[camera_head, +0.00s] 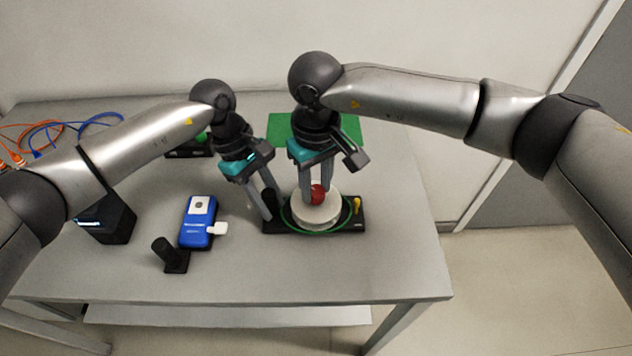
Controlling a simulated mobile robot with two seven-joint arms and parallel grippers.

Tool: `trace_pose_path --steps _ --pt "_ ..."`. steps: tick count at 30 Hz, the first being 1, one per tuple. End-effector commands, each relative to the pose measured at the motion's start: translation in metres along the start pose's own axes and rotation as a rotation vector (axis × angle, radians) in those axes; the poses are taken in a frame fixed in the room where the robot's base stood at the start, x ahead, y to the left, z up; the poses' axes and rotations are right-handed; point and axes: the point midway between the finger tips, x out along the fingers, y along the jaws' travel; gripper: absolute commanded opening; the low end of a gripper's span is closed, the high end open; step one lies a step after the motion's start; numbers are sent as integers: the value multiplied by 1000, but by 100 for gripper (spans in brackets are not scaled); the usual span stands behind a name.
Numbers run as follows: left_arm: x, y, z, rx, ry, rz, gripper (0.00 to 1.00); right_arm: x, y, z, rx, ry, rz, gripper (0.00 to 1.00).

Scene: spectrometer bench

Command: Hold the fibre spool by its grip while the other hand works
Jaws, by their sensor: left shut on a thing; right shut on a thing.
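The fibre spool (314,213) is a pale round drum with a green fibre loop around it, on a black base plate (358,224) near the table's right side. My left gripper (268,207) is shut on a black upright grip (271,199) at the left end of the base. My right gripper (317,195) points down from above and is shut on the red knob (317,194) on top of the drum. The fingers partly hide the knob and the grip. A small yellow piece (357,205) stands at the base's right end.
A blue handheld device (198,228) with a white piece at its side lies left of the spool, by a black stand (170,256). A black box (110,221) stands further left. A green mat (350,128) lies behind. Orange and blue cables (45,132) lie back left. The front table is clear.

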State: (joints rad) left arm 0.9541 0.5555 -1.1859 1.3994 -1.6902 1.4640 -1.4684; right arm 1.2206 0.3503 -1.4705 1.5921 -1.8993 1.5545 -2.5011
Motion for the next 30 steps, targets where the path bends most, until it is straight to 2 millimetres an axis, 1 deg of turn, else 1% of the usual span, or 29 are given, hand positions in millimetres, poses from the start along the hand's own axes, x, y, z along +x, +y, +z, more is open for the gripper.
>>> trace_pose_path --steps 5,11,17,30 --pt "0 0 0 0 0 1 0 -1 0 0 23 1 0 0" --pt "0 0 0 0 0 1 0 -1 0 -1 111 2 0 0" --pt "0 0 0 0 0 1 0 -1 0 -1 269 2 -1 0" --pt "0 0 0 0 0 1 0 -1 0 -1 687 1 -2 0"
